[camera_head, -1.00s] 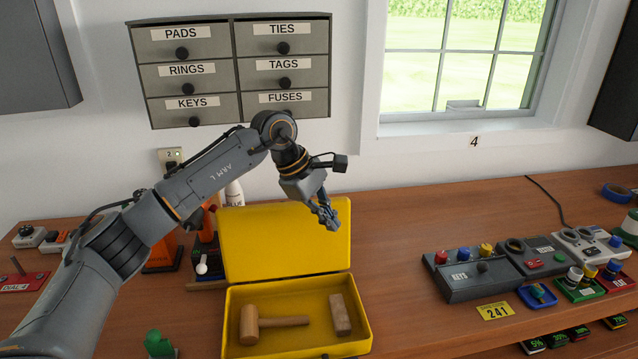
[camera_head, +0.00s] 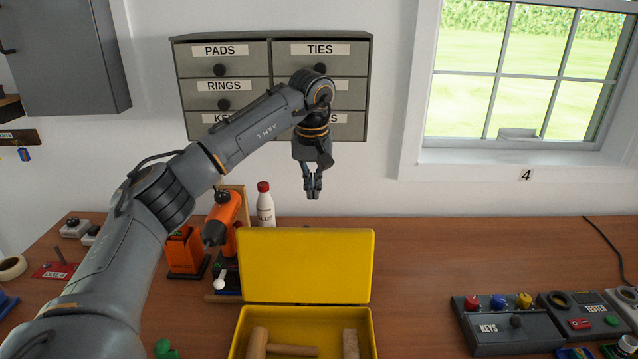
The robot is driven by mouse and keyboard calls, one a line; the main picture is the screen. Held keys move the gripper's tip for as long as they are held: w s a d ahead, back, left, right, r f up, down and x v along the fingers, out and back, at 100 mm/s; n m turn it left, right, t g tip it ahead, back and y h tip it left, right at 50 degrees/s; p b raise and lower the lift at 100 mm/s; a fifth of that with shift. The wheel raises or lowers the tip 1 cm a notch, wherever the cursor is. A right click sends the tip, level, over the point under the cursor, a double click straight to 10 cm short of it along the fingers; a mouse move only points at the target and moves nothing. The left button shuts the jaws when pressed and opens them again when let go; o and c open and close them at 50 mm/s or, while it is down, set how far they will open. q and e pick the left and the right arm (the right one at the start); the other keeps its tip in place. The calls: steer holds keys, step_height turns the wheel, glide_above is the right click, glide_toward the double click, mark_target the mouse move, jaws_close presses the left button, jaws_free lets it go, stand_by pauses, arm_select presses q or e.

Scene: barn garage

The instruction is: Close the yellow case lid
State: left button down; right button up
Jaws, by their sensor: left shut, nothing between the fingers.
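The yellow case (camera_head: 374,335) sits on the workbench at the bottom middle, with its lid (camera_head: 305,266) standing open at the back. A wooden mallet (camera_head: 288,350) and a wooden block (camera_head: 350,344) lie in the case, cut off by the lower picture edge. My left gripper (camera_head: 313,194) is shut and empty, fingers pointing down. In the picture it hangs above the lid's top edge, apart from it, with the wall behind. My right gripper is not in view.
An orange drill (camera_head: 224,218) and a white glue bottle (camera_head: 265,206) stand left of and behind the lid. Labelled drawers (camera_head: 222,60) hang on the wall behind my arm. A keys panel (camera_head: 505,326) lies at right. The bench between case and panel is clear.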

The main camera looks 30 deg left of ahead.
arm_select(q)
step_height(320, 180, down, 6)
steer(key=s+d+p, duration=0.1)
steer(key=s+p, duration=0.1)
steer(key=p, duration=0.2)
steer(key=shift+d, duration=0.35)
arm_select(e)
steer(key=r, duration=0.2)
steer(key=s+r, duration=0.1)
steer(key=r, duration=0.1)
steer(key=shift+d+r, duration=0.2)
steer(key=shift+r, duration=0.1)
arm_select(q)
steer(key=shift+f, duration=0.1)
steer(key=shift+a, duration=0.1)
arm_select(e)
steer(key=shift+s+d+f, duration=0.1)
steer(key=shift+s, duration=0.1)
